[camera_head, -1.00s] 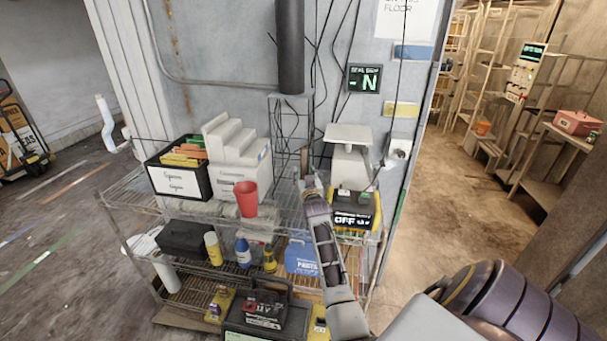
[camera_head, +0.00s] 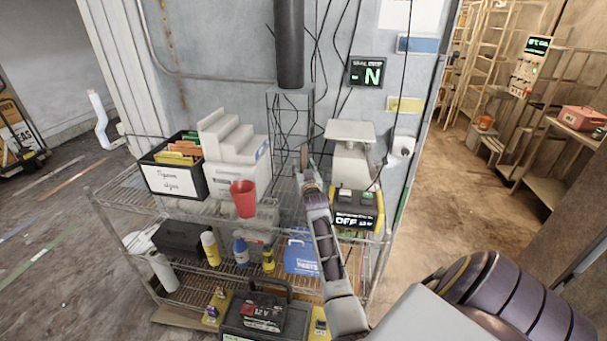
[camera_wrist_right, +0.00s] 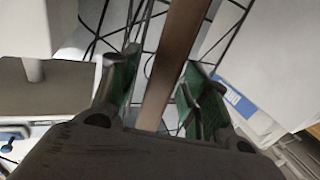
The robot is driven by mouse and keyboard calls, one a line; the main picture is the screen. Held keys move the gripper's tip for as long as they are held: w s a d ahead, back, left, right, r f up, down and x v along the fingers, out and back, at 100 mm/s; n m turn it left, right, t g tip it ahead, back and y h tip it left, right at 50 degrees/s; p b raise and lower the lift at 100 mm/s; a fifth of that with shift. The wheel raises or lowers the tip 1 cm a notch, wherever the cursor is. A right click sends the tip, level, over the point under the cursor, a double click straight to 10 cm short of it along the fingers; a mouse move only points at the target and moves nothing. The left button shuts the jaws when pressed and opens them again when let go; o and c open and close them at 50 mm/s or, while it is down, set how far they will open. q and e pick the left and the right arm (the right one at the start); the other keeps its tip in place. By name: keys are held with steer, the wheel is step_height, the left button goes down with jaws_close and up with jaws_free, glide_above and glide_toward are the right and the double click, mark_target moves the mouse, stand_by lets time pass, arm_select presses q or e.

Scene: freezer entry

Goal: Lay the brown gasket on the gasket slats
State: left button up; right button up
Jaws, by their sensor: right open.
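My right gripper (camera_head: 308,174) is raised above the rack's upper shelf, between the white stepped block and the white scale-like stand. It also shows in the right wrist view (camera_wrist_right: 160,88), its green-padded fingers spread apart. A long flat brown strip, which looks like the brown gasket (camera_wrist_right: 172,62), runs between the fingers, with gaps visible on both sides. Its upper end shows as a small brown piece (camera_head: 304,155) at the fingertips in the head view. I cannot tell what the strip rests on. I cannot clearly pick out the gasket slats. My left gripper is not in view.
The wire rack (camera_head: 120,192) is crowded: a black bin (camera_head: 170,182), a white stepped block (camera_head: 228,140), a red cup (camera_head: 243,199) and a scale-like stand (camera_head: 350,160). A dark vertical pipe (camera_head: 289,45) and hanging cables are behind the gripper. Open floor lies right.

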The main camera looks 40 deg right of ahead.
mark_target(303, 145)
jaws_close()
steer(key=shift+r, duration=0.15)
steer(key=shift+r+b, duration=0.55)
steer(key=shift+r, duration=4.3)
